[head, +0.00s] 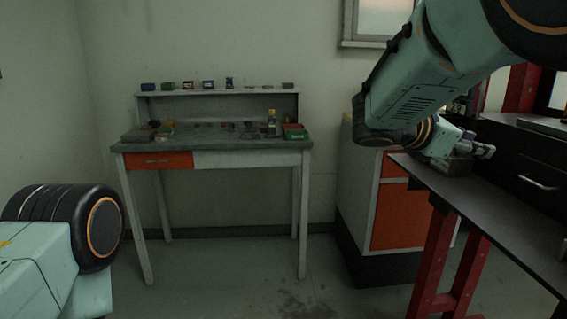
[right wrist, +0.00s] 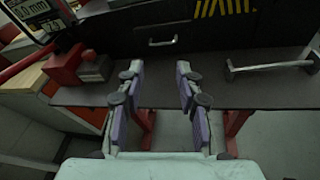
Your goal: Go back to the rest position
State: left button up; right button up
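My right arm comes in from the upper right of the head view, and its gripper (head: 480,149) shows small above the near edge of the dark bench at the right. In the right wrist view the right gripper (right wrist: 158,76) is open. Its two purple-padded fingers stand well apart with nothing between them, over the bench edge. My left arm shows only in part at the lower left of the head view, and its gripper is out of frame. I cannot make out a gate valve in either view.
The dark bench (head: 520,215) on red legs fills the right side. A red block-like object (right wrist: 65,72) and a metal bar (right wrist: 270,67) show in the right wrist view. A workbench (head: 235,145) with small items stands at the back wall. The floor between is clear.

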jog(key=s+a+f+m+y, duration=0.3)
jog(key=a+f+y, duration=0.15)
jog(key=f, duration=0.75)
jog(key=s+a+f+m+y, duration=0.3)
jog(key=a+f+y, duration=0.15)
jog(key=f, duration=0.75)
jog(key=s+a+f+m+y, duration=0.3)
jog(key=a+f+y, duration=0.15)
jog(key=f, duration=0.75)
jog(key=s+d+f+m+g, duration=0.1)
jog(key=s+f+m, duration=0.2)
jog(key=s, duration=0.7)
jog(key=s+d+f+m+g, duration=0.1)
jog(key=s+f+m+g, duration=0.1)
jog(key=s+f, duration=0.5)
jog(key=s+d+f+m+g+y, duration=0.1)
jog(key=s+f+m, duration=0.3)
jog(key=s, duration=0.9)
jog(key=shift+s+d+f+m, duration=0.15)
jog(key=shift+s+f+m, duration=0.1)
jog(key=shift+f+m, duration=0.25)
